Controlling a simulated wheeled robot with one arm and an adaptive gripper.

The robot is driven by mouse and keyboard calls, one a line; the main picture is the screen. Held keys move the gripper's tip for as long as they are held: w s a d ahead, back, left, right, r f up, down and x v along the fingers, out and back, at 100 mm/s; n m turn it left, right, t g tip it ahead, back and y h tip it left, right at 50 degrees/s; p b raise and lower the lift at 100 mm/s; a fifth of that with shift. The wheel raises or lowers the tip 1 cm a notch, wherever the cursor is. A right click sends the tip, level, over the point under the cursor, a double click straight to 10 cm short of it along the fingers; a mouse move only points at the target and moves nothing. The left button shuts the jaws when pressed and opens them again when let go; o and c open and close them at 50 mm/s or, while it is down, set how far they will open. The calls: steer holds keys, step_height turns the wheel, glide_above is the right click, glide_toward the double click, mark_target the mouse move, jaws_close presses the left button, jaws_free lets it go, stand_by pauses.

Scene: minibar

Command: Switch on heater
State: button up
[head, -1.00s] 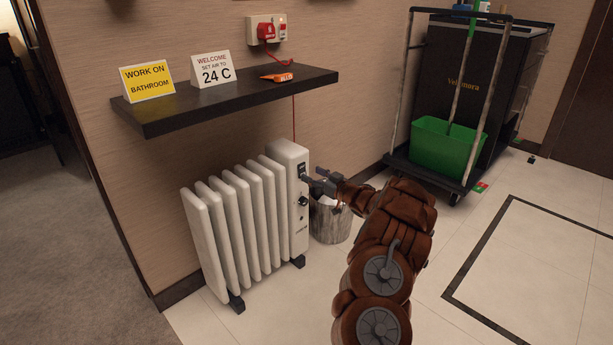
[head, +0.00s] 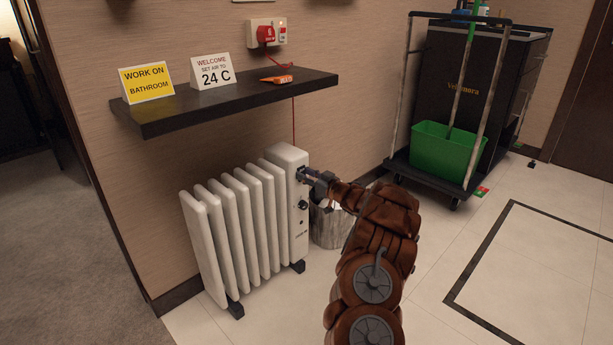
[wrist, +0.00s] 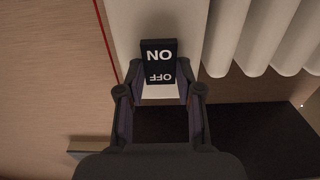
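The white oil heater (head: 246,225) stands on the floor under the shelf. In the wrist view its panel (wrist: 158,20) carries a black rocker switch (wrist: 158,62), seen upside down and marked ON and OFF. The ON half looks broad and the OFF half foreshortened. My gripper (head: 307,176) is at the upper part of the panel in the head view and covers the switch there. In the wrist view my gripper (wrist: 159,92) is open, with a finger to either side just short of the switch and nothing between them. Whether it touches the heater I cannot tell.
A dark shelf (head: 230,101) with two signs and an orange tool (head: 277,80) juts out above the heater. A bin (head: 331,226) stands close behind my gripper. A cleaning cart with a green bucket (head: 446,152) is at right.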

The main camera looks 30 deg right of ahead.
jaws_close()
steer(key=shift+f+t+y+p, duration=0.15)
steer(key=shift+t+p, duration=0.4)
steer(key=shift+t, duration=0.1)
steer(key=shift+f+t+y+p, duration=0.1)
steer(key=shift+t+y+p, duration=0.05)
steer(key=shift+t+p, duration=0.45)
steer(key=o, duration=0.6)
jaws_free()
